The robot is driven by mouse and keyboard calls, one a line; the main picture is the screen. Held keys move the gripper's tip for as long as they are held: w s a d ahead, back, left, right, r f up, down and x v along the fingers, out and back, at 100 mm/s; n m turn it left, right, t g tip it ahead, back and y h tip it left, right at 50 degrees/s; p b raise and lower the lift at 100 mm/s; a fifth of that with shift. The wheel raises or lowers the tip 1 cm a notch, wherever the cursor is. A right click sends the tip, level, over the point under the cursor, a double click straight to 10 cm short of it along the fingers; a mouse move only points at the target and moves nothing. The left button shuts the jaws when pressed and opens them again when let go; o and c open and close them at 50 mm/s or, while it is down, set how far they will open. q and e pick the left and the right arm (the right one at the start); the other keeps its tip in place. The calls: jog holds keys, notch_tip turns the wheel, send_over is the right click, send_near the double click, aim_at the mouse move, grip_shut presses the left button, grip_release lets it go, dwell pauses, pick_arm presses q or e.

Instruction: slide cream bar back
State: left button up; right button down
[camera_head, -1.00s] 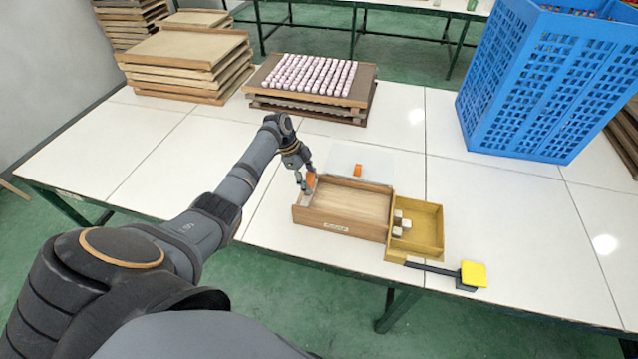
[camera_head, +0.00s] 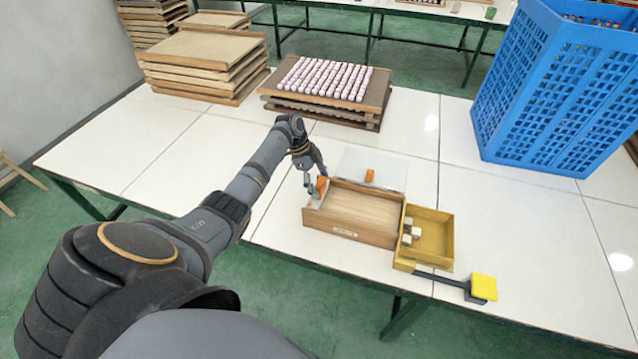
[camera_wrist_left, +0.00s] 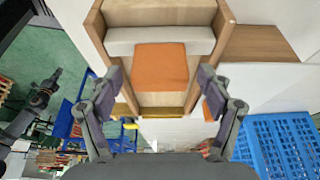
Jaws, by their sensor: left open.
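My left gripper (camera_head: 317,191) is at this end of the tray. Its fingers (camera_wrist_left: 161,84) are open, one on each side of the orange block, with visible gaps. A dark arm end (camera_wrist_left: 45,90), apparently my right one, shows small at the wrist view's left; its jaws are unclear.
A yellow bin (camera_head: 447,243) with several pale cubes adjoins the tray's right end. A pale sheet (camera_head: 392,172) with an orange piece (camera_head: 370,176) lies behind. A yellow-topped block (camera_head: 484,287) is at front right. A blue crate (camera_head: 545,95) stands back right.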

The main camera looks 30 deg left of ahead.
pick_arm(q)
jog(key=v, duration=1.1)
jog(key=shift+a, duration=0.25)
jog(key=shift+s, duration=0.15)
